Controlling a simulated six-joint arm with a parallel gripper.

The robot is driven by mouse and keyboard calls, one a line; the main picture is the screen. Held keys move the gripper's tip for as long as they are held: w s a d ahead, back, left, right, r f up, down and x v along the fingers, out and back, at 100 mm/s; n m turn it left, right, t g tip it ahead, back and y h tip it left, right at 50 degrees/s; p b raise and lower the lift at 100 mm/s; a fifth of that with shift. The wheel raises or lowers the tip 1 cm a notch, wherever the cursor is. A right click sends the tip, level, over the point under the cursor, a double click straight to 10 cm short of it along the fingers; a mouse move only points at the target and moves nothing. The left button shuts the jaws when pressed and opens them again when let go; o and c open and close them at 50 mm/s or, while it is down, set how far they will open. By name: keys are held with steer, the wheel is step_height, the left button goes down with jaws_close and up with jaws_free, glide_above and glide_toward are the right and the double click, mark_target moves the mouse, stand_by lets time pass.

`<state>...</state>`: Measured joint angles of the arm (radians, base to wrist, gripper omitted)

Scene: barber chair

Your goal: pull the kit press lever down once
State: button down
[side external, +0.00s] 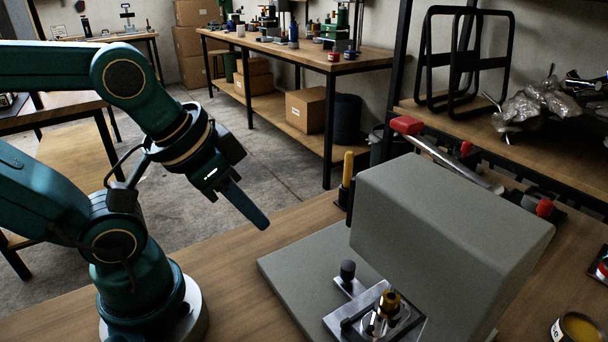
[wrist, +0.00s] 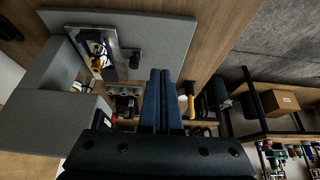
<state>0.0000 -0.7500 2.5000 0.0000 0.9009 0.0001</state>
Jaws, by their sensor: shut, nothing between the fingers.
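The kit press (side external: 450,215) is a large grey block on a flat grey base plate (side external: 290,260). Its metal lever (side external: 452,163), with a red knob (side external: 407,125), rises behind the block in the side view and slants up to the left. The lever's lower end is hidden behind the press. My gripper (side external: 262,221) is shut and empty, in the air left of the press and apart from the lever. In the wrist view, my shut fingers (wrist: 163,78) point over the area beside the base plate (wrist: 175,28), and the press body (wrist: 50,118) is at left.
A small metal fixture with a brass-topped part (side external: 388,302) sits on the base plate. A yellow-handled tool (side external: 348,168) stands behind the plate. Red-tipped items (side external: 544,208) lie behind the press. An open tin (side external: 578,328) is at the front right.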

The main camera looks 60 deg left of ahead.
steer(key=w+r+t, duration=0.3)
steer(key=w+r, duration=1.6)
steer(key=r, duration=0.1)
steer(key=shift+w+r, duration=0.2)
steer(key=shift+a, duration=0.1)
steer(key=x, duration=1)
steer(key=shift+w+f, duration=0.15)
steer(key=shift+f, duration=1.75)
